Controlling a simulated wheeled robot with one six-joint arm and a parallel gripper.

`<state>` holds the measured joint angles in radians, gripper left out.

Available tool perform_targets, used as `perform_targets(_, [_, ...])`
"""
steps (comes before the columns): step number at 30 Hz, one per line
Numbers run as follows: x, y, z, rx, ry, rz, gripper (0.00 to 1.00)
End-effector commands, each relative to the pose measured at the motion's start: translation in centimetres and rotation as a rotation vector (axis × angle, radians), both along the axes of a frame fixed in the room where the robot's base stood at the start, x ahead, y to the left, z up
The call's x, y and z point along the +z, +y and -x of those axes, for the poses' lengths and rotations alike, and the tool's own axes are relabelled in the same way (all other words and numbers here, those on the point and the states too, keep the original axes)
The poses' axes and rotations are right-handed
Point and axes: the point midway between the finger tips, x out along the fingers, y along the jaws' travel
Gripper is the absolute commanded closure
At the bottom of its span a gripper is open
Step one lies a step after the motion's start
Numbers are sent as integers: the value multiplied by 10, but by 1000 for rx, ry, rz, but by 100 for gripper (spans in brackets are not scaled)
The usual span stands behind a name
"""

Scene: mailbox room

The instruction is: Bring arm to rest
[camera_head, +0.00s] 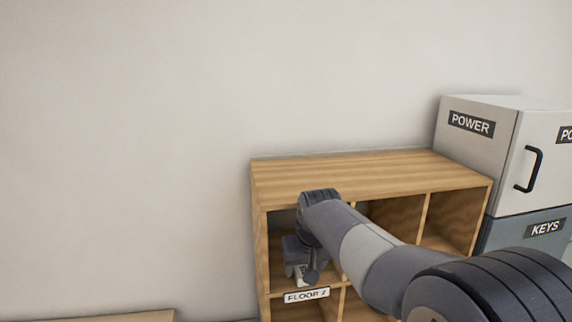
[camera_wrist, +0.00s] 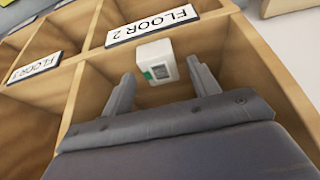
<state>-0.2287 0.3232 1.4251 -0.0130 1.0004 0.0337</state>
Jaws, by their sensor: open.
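My arm (camera_head: 372,253) reaches from the lower right to the wooden shelf unit (camera_head: 350,174). My gripper (camera_wrist: 160,82) is at the mouth of the compartment with the FLOOR 2 label (camera_head: 307,295). The gripper's fingers are spread apart in the wrist view. A small white box (camera_wrist: 155,57) with a green patch and a dark square shows between and beyond the fingertips, apart from both. In the head view the gripper (camera_head: 302,270) is partly hidden by its own wrist, and only a bit of white shows beside it.
Compartment dividers and side walls stand close around the gripper. Another label (camera_wrist: 35,67) marks a neighbouring compartment. A light POWER cabinet (camera_head: 478,150) with a black handle (camera_head: 530,170) stands right of the shelf, above a grey KEYS cabinet (camera_head: 520,232). The space above the shelf is clear.

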Motion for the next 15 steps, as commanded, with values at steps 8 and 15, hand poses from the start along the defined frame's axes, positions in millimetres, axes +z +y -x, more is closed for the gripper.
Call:
perform_targets(8, [21,0,0,0,0,0,43])
perform_targets(15, [23,0,0,0,0,0,43])
